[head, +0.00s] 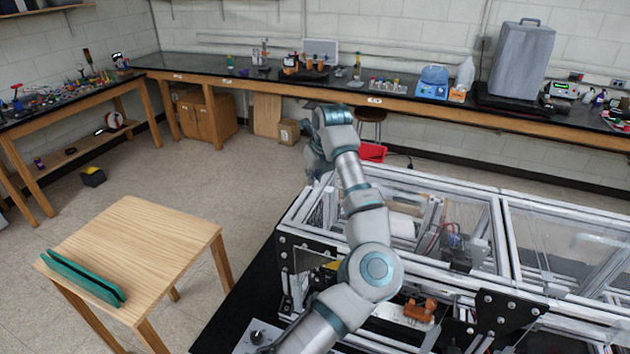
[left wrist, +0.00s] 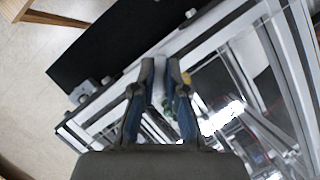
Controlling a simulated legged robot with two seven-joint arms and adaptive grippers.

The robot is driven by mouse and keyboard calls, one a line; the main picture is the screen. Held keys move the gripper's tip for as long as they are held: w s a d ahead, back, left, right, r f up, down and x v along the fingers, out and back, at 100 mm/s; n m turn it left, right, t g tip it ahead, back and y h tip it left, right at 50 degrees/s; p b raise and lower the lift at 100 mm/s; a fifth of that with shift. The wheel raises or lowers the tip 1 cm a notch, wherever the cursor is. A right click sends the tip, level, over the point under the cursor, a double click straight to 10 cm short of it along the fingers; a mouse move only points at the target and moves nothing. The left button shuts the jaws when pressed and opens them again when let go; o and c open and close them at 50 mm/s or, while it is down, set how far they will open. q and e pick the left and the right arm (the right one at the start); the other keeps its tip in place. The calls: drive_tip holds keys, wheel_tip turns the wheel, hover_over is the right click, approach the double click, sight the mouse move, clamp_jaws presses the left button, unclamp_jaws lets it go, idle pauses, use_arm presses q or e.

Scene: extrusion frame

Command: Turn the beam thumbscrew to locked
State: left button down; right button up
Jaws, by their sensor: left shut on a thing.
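My left gripper (left wrist: 160,70) shows in the left wrist view with its two dark, blue-sided fingers close together over the frame. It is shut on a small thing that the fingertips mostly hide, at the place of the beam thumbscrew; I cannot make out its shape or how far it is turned. In the head view my left arm reaches over the near side of the aluminium extrusion frame (head: 440,285), and its wrist largely hides the gripper at the far left corner. My right gripper is not in view.
The frame has clear panels, black corner plates (head: 508,312) and an orange part (head: 420,309) inside. A wooden table (head: 150,245) with a green piece (head: 85,277) stands at the left. A red bin (head: 372,152) lies behind the frame. Floor between table and back benches is mostly free.

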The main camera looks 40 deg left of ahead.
use_arm(q)
drive_tip(key=m, duration=0.2)
drive_tip(key=m+t+h+b, duration=0.1)
drive_tip(key=m, duration=0.1)
drive_tip(key=shift+m+t+b, duration=0.3)
drive_tip(key=shift+m, duration=0.1)
drive_tip(key=shift+a+m+t+h+b, duration=0.1)
drive_tip(key=shift+m+t+h+b, duration=0.3)
drive_tip(key=shift+m, duration=0.8)
drive_tip(key=shift+r+m+h, duration=0.1)
drive_tip(key=shift+m+h, duration=0.4)
drive_tip(key=shift+m, duration=1)
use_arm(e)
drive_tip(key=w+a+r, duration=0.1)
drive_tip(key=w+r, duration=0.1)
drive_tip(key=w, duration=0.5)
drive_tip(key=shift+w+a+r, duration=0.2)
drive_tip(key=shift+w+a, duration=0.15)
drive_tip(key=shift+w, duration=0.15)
use_arm(q)
drive_tip(key=c, duration=1.2)
unclamp_jaws()
drive_tip(key=shift+s, duration=0.1)
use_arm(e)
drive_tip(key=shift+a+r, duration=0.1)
use_arm(q)
drive_tip(key=v, duration=1.1)
drive_tip(key=shift+s+r, duration=0.15)
drive_tip(key=shift+r, duration=0.1)
drive_tip(key=shift+a, duration=0.1)
